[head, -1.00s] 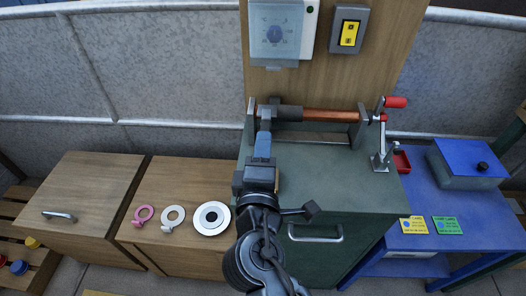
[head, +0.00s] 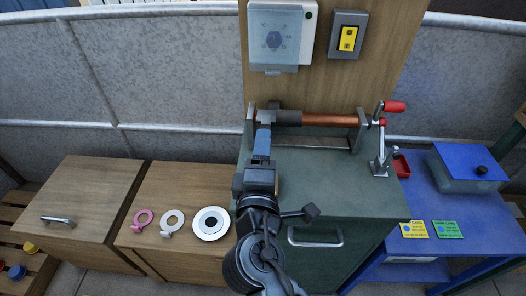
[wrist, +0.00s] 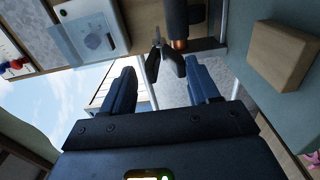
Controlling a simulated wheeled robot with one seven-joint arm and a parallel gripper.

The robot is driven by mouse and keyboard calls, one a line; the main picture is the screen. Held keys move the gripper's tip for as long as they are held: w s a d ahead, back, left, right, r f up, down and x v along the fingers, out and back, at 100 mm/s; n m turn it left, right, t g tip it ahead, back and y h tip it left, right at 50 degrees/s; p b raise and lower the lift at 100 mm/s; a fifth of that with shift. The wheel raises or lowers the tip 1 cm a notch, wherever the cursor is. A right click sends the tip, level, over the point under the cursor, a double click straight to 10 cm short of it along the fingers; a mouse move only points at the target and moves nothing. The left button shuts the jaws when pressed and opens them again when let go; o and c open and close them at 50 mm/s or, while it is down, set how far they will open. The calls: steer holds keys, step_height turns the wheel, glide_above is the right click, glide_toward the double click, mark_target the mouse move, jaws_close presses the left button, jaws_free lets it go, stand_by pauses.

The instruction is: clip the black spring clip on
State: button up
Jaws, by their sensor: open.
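A horizontal copper pipe (head: 330,119) with a dark sleeve (head: 289,117) at its left lies between uprights on the green cabinet. The sleeve and a bit of copper also show at the top of the wrist view (wrist: 176,17). My gripper (head: 263,136) is just below the sleeve's left end. In the wrist view my gripper (wrist: 163,88) has its two blue fingers wide apart. A small dark forked piece, apparently the black spring clip (wrist: 166,62), shows beyond and between the fingertips, beside the pipe. I cannot tell whether it grips the pipe.
A red-handled crank (head: 386,112) stands at the pipe's right end. A dial box (head: 276,38) and yellow switch (head: 348,38) are on the panel above. A pink ring (head: 136,222), a white ring (head: 165,225) and a disc (head: 199,224) lie on the wooden cabinet.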

steer(key=s+b, duration=0.1)
steer(key=s, duration=0.6)
steer(key=shift+s+a, duration=0.15)
steer(key=shift+s, duration=0.25)
steer(key=s+d+f+m+g+y, duration=0.35)
steer(key=s+d+f+m, duration=0.25)
steer(key=s+d+f, duration=0.65)
steer(key=s+d+r+m+h, duration=0.1)
steer(key=s+d+r+m, duration=0.4)
steer(key=s, duration=0.4)
steer(key=s+d+r+m+h, duration=0.2)
steer(key=s+d+r+m, duration=0.3)
steer(key=s, duration=0.5)
steer(key=shift+d+r+m, duration=0.3)
steer(key=shift+r+m, duration=0.15)
steer(key=shift+m, duration=0.35)
steer(key=shift+s, duration=0.1)
